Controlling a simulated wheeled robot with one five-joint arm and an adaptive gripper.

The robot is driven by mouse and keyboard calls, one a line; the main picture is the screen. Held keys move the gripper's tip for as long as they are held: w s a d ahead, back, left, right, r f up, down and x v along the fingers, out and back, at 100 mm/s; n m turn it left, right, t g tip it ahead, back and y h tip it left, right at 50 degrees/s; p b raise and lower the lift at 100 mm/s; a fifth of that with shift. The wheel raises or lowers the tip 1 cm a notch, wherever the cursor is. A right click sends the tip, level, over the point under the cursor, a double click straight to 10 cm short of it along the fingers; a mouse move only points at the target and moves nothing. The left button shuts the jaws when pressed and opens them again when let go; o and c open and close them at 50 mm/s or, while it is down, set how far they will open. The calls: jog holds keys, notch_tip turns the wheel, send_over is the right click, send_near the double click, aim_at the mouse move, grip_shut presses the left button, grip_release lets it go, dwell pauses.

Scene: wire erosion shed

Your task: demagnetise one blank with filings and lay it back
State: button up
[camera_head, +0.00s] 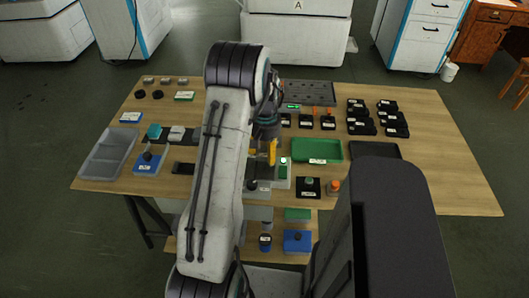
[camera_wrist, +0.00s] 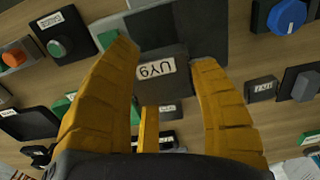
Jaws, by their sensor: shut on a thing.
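My gripper (camera_head: 268,152) has yellow fingers and is over the middle of the table, partly hidden behind my arm. In the wrist view my gripper (camera_wrist: 163,58) has its fingers on both sides of a dark grey block (camera_wrist: 168,88). The block carries a white label, upside down in this view, and the fingers are shut on it. A flat grey surface (camera_wrist: 192,30) lies just beyond the block. I cannot tell whether the block touches it, or whether filings cling to the block. More black blocks (camera_head: 358,125) stand in rows at the right.
A green tray (camera_head: 329,160) lies right of my gripper, with a dark tray (camera_head: 375,150) beyond. A device with a lit green button (camera_head: 283,170) stands close beside the fingers. A black box with a green button (camera_head: 309,187) is nearer. A grey tray (camera_head: 92,172) is at far left.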

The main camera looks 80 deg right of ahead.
aim_at(256, 166)
jog(key=shift+f, duration=0.1)
jog(key=shift+f+b, duration=0.85)
jog(key=shift+f, duration=1.35)
jog(key=shift+f+b, duration=0.35)
jog(key=shift+b, duration=0.05)
jog(key=shift+w, duration=0.15)
jog(key=shift+w+a, duration=0.1)
jog(key=shift+w, duration=1.15)
jog(key=shift+w, duration=0.15)
jog(key=shift+w+a+b, duration=0.1)
jog(key=shift+w+b, duration=0.2)
jog(key=shift+w, duration=0.9)
jog(key=shift+w, duration=0.25)
jog(key=shift+w+a, duration=0.1)
jog(key=shift+w, duration=1.05)
